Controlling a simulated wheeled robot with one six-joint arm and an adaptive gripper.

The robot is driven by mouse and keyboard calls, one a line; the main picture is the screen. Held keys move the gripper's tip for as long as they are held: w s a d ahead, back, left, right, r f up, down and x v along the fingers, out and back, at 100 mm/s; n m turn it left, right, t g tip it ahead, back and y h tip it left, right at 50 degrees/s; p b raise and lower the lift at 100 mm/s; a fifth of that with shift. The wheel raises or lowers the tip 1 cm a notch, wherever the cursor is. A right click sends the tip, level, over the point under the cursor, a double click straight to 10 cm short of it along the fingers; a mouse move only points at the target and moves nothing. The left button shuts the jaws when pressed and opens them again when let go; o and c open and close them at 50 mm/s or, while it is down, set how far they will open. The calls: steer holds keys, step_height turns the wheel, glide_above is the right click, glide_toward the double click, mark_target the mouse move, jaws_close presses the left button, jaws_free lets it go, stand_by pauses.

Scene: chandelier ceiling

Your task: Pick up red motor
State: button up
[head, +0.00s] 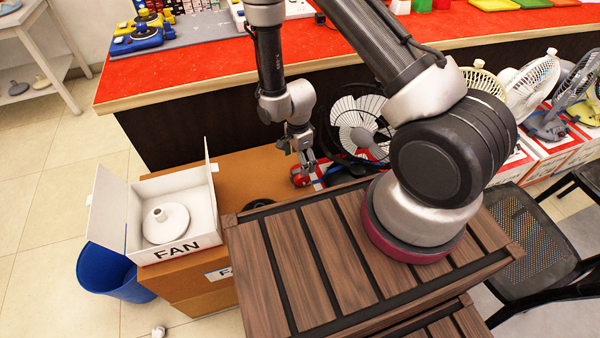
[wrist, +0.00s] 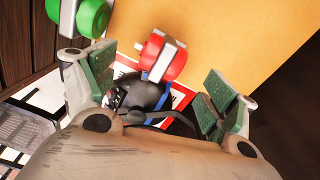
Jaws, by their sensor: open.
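The red motor (wrist: 152,55), with a grey metal band across it, lies on the orange-brown surface (wrist: 225,40) in the wrist view. It is ahead of the gap between my fingertips. In the head view the red motor (head: 297,180) shows only partly, just below my gripper (head: 303,166). My gripper in the wrist view (wrist: 155,95) is open, with a green pad on each finger, and nothing is held between them. Whether a finger touches the motor cannot be told.
A green motor (wrist: 92,17) lies near the left finger in the wrist view. A black fan (head: 358,125) stands close behind my gripper. An open white FAN box (head: 175,251) with a white base inside stands at the left. A red-topped counter (head: 190,68) runs behind.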

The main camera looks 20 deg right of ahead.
steer(key=shift+w+a+m, duration=0.2)
steer(key=shift+w+m, duration=0.2)
steer(key=shift+m, duration=0.4)
steer(key=f, duration=0.7)
steer(key=shift+s+d+f, duration=0.25)
steer(key=shift+s+f, duration=0.05)
steer(key=shift+f, duration=0.1)
steer(key=c, duration=1.5)
